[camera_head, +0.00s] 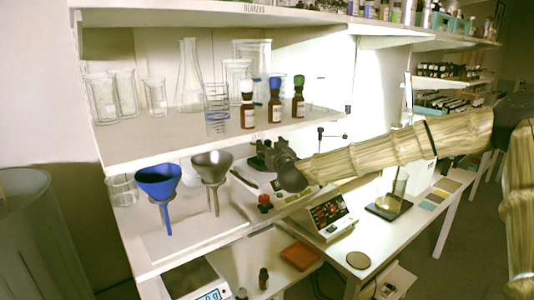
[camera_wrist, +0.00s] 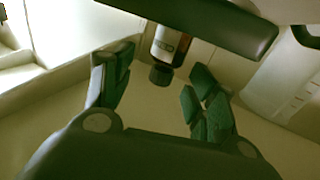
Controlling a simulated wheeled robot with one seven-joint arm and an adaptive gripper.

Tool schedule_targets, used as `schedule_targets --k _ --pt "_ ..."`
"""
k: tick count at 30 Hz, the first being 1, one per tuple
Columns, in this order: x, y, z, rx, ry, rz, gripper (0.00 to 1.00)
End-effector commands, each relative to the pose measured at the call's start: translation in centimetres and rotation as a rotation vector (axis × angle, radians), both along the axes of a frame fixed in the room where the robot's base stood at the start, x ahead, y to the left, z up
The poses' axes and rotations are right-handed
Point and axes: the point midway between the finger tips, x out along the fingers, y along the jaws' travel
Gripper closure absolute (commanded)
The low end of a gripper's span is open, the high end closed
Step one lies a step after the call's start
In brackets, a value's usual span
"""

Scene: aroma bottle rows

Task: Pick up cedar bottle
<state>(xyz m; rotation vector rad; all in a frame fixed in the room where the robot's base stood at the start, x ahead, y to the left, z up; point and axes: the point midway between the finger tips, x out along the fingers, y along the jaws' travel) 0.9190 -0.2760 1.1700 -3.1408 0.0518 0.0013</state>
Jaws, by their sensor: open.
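In the wrist view my gripper (camera_wrist: 161,66) is open, with its green-padded fingers spread apart. A dark-capped bottle (camera_wrist: 168,46) with a pale label shows between and beyond the fingertips, apart from both pads. Its label is too blurred to read, so I cannot tell whether it is the cedar bottle. In the head view brown bottles with a white cap (camera_head: 248,104), a blue cap (camera_head: 275,101) and a green cap (camera_head: 298,96) stand upright on the middle shelf. My gripper (camera_head: 262,157) is below that shelf; its fingertips are hard to make out.
Glassware (camera_head: 190,78) stands left of the bottles. A blue funnel (camera_head: 158,180) and a grey funnel (camera_head: 211,166) stand on the lower shelf. A small dark bottle (camera_head: 263,278) and an orange-red block (camera_head: 300,255) sit lower down. The middle shelf (camera_head: 180,140) has bare room along its front.

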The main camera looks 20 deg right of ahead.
Motion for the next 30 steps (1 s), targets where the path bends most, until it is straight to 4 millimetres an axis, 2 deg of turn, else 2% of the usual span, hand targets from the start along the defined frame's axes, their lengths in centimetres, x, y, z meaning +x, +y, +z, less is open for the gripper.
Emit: schedule_targets --k 7,18,26,30 --pt "2.3 0.1 0.1 0.0 0.0 0.001 0.43" --pt "2.7 0.1 0.1 0.001 0.0 0.001 0.44" --pt "2.7 0.1 0.1 0.001 0.0 0.001 0.92" --pt "2.7 0.1 0.1 0.001 0.0 0.001 0.98"
